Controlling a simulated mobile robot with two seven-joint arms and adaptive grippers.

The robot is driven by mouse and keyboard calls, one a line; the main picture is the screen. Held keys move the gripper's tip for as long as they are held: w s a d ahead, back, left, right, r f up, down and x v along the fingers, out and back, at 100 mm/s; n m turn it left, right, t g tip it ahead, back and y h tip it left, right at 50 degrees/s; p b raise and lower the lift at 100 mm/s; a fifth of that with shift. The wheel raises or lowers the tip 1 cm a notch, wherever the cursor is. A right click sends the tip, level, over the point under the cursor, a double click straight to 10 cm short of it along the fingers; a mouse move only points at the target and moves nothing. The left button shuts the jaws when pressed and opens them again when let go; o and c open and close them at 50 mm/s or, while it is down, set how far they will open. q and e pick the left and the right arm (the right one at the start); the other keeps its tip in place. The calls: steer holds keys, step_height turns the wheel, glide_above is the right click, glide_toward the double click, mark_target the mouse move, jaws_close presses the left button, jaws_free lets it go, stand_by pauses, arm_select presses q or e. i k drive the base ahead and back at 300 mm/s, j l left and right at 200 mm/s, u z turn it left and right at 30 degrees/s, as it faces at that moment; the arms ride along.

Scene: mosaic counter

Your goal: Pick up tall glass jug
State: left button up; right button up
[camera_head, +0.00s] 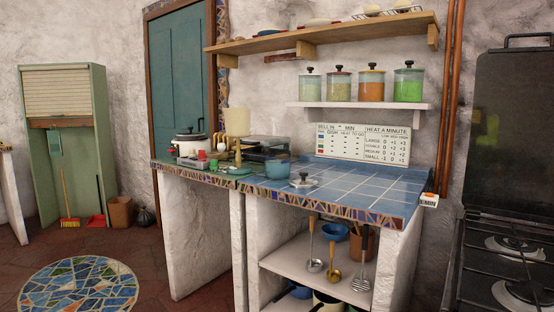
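A tall pale-yellow vessel (237,121) stands upright toward the back left of the blue-tiled counter (367,184). It may be the tall glass jug, but at this size I cannot tell whether it is glass. Its lower part is partly hidden by items in front of it. Neither of my grippers shows in the head view.
A white cooker (190,146), a dark appliance (264,147) and a blue pot (277,168) crowd the counter's left half. A small lidded item (303,181) lies near the front edge. The right half is clear. Lidded jars (339,85) line a shelf above. A stove stands right.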

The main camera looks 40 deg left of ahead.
mark_target(276, 152)
steer(key=z, duration=1.45)
steer(key=u, duration=2.6)
steer(key=j, duration=0.25)
steer(key=i+j+u, duration=0.15)
steer(key=k+j, duration=0.05)
steer(key=j, duration=0.1)
